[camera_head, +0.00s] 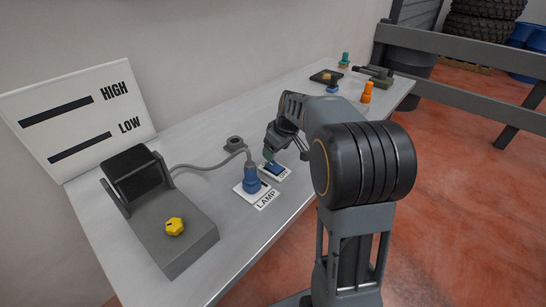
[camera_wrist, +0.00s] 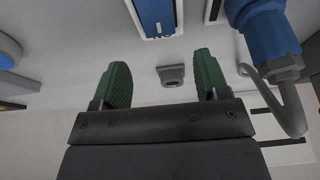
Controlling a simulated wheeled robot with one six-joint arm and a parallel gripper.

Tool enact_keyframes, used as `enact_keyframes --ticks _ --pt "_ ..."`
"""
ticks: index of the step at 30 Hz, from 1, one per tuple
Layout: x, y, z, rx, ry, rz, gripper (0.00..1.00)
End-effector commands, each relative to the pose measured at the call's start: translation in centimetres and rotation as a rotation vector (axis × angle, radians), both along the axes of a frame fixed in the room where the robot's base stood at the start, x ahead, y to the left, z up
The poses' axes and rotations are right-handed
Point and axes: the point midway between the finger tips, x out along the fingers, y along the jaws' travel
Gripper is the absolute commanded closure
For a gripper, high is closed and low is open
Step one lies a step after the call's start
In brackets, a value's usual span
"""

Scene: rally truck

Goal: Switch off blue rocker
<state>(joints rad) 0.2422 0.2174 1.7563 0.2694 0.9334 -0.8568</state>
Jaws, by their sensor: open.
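The blue rocker (camera_head: 274,168) sits on a small white plate on the bench, beside the blue LAMP connector. It also shows at the top edge of the wrist view (camera_wrist: 157,14), cut off by the frame, with partly visible lettering by it. My gripper (camera_head: 269,152) is right at the rocker in the head view, and its green finger partly covers it. In the wrist view my gripper (camera_wrist: 162,82) has its two green fingers wide apart with nothing between them. I cannot tell whether a finger touches the rocker or which way the rocker is tipped.
The blue connector (camera_head: 251,180) with its grey cable stands close left of the rocker; it is at the right in the wrist view (camera_wrist: 270,38). A grey box with a yellow knob (camera_head: 175,227) and a HIGH/LOW board (camera_head: 82,118) are further left. An orange part (camera_head: 366,92) stands at the far end.

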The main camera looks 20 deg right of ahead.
Motion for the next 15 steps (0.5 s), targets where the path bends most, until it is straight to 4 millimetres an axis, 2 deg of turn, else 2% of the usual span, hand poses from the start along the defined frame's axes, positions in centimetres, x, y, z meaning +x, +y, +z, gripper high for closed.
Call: enact_keyframes --ticks 1,6,10,15 --pt "-0.3 -0.2 1.2 -0.001 -0.004 -0.002 0.32" --pt "-1.2 -0.7 4.0 -0.001 -0.003 -0.002 0.32" --pt "-1.7 -0.9 5.6 -0.002 -0.002 -0.002 0.32" --pt "-2.1 -1.1 6.7 -0.001 0.001 -0.001 0.32"
